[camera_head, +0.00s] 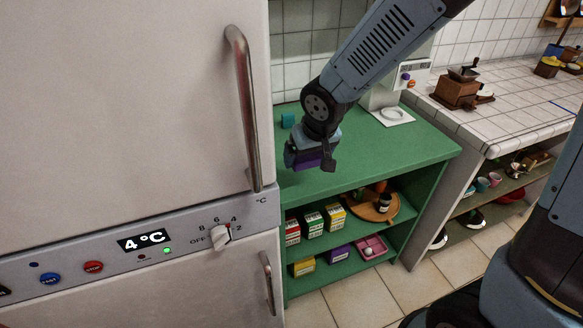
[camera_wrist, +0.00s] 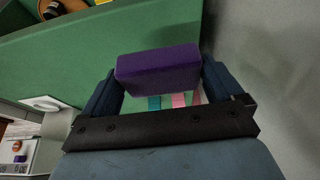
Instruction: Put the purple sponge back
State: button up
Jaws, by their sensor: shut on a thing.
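The purple sponge (camera_wrist: 158,70) is a rounded block held between the two fingers of my gripper (camera_wrist: 160,85) in the wrist view. In the head view my gripper (camera_head: 312,160) hangs over the left part of the green shelf unit's top (camera_head: 385,150), close to the fridge side. The sponge (camera_head: 308,158) shows there as a purple patch, partly hidden by the gripper. I cannot tell its exact height above the top. Past the sponge in the wrist view, small teal and pink patches (camera_wrist: 179,100) show between the fingers.
A teal block (camera_head: 288,120) stands at the back left of the green top. A white machine (camera_head: 393,116) stands at the back right. Boxes (camera_head: 313,224) and a wooden tray (camera_head: 374,207) sit on the shelf below. The fridge (camera_head: 130,100) borders the left; the green top's middle is clear.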

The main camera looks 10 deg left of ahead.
send_over(292, 175)
jog(key=s+d, duration=0.1)
jog(key=s, duration=0.1)
jog(key=f, duration=0.5)
jog(key=shift+w+d+f, duration=0.1)
jog(key=shift+w+f, duration=0.1)
jog(key=shift+f, duration=0.05)
jog(key=shift+w+a+f, duration=0.45)
jog(key=shift+w+f, duration=0.1)
jog(key=shift+f, duration=1.75)
jog(key=shift+s+d+f, duration=0.1)
jog(key=shift+s+f, duration=0.05)
jog(key=shift+f, duration=0.15)
jog(key=o, duration=0.6)
jog(key=shift+o, duration=0.3)
jog(key=shift+f, duration=0.15)
jog(key=shift+d, duration=0.1)
